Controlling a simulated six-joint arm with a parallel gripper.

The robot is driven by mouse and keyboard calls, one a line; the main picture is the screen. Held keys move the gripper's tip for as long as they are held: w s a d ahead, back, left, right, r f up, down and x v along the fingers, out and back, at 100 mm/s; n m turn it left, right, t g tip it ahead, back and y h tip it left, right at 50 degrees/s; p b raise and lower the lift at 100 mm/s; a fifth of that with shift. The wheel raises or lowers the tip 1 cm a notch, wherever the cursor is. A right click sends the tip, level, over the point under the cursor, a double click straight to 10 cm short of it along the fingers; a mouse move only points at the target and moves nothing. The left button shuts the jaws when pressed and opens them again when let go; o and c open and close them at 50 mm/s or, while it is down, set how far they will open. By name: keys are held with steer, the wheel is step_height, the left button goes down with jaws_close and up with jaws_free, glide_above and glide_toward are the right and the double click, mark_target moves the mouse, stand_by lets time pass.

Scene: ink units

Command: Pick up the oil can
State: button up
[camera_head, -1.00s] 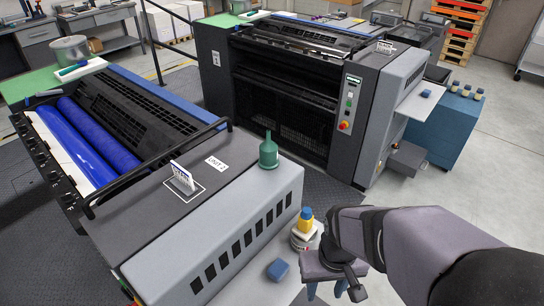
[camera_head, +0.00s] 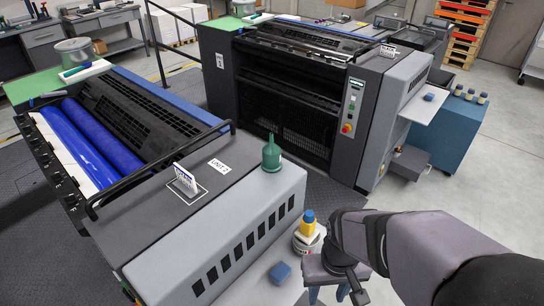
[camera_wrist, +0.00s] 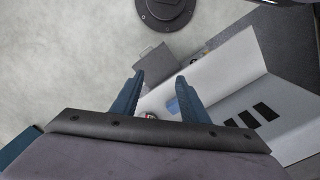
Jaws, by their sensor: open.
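The oil can appears to be the green can with a narrow upright spout (camera_head: 271,158). It stands upright on the grey end cover of the near press unit, close to the UNIT 2 label. My gripper (camera_head: 328,292) is low at the bottom of the head view, to the right of that unit and apart from the can. In the wrist view my gripper (camera_wrist: 162,85) has its two blue fingers spread, with nothing held between them. I cannot make out the green can in the wrist view.
A yellow bottle with a blue cap (camera_head: 308,223) stands by white tins (camera_head: 304,242) beside my gripper. A blue block (camera_head: 281,272) lies on a light surface nearby. The near unit's slotted side (camera_head: 240,249) rises left of my gripper. A second press (camera_head: 290,95) stands behind.

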steer(key=shift+c, duration=0.7)
steer(key=t+b, duration=0.4)
steer(key=t, duration=0.9)
glide_toward(271, 139)
steer(key=f, duration=0.3)
steer(key=s+f, duration=0.1)
steer(key=f, duration=0.2)
steer(key=s+f, duration=0.1)
steer(key=f, duration=0.2)
steer(key=shift+a, duration=0.25)
steer(key=shift+w+d+r+m+t+h+p, duration=0.1)
steer(key=shift+w+r+m+t+h+p, duration=0.45)
steer(key=shift+w, duration=1.25)
steer(key=shift+w+d+r+m+t+h+p, duration=0.15)
steer(key=shift+w+r+t+h+p, duration=0.4)
steer(key=shift+w+r+t, duration=0.9)
steer(key=shift+w+r+m+t+h+p, duration=0.35)
steer(key=shift+w+r+h, duration=0.2)
steer(key=shift+w, duration=1.6)
steer(key=shift+w+d+f, duration=0.1)
steer(key=shift+w+f, duration=0.05)
steer(key=shift+w, duration=0.35)
